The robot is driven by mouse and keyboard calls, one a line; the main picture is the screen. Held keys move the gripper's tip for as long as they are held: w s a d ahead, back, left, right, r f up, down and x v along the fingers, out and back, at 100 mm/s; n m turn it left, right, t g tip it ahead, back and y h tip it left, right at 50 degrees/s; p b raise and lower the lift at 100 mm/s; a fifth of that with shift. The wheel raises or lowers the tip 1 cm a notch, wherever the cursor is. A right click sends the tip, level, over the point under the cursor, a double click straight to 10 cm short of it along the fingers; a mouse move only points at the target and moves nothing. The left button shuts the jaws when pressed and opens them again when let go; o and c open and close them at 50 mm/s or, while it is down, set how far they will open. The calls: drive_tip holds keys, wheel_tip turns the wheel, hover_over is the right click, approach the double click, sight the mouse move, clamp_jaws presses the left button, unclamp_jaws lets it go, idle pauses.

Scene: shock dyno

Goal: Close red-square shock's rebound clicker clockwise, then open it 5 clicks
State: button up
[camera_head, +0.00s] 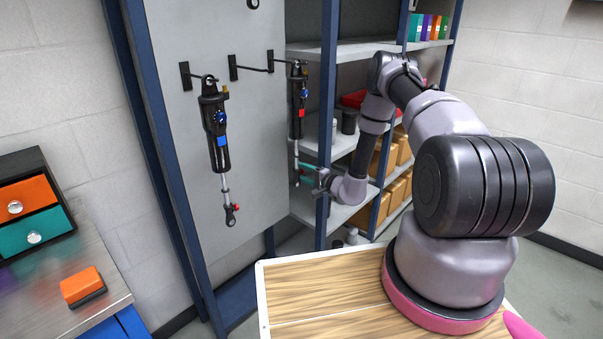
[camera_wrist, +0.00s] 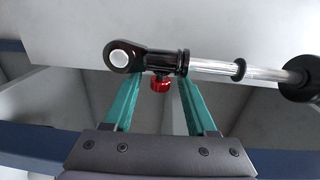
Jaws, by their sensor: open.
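The red-square shock (camera_head: 297,105) hangs from a hook on the grey panel, its red square marker facing out. Its lower eye end is by my gripper (camera_head: 308,173) in the head view and is hard to make out there. In the wrist view, the black eye end (camera_wrist: 126,56) and silver shaft (camera_wrist: 222,67) lie across the top. The red rebound clicker knob (camera_wrist: 160,85) sticks out below the eye end. My gripper (camera_wrist: 161,80) is open, with its teal fingers on either side of the knob. Whether they touch it cannot be told.
A blue-square shock (camera_head: 214,130) hangs to the left, with its own red knob (camera_head: 237,207). A blue upright (camera_head: 329,120) and shelving (camera_head: 345,150) with boxes stand close behind my gripper. A bench (camera_head: 70,255) with drawers is at the left.

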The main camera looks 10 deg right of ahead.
clamp_jaws()
drive_tip(key=shift+f+t+y, duration=0.15)
drive_tip(key=shift+t+y, duration=0.35)
drive_tip(key=shift+t, duration=0.4)
drive_tip(key=shift+t+y, duration=0.7)
drive_tip(key=shift+t, duration=0.3)
unclamp_jaws()
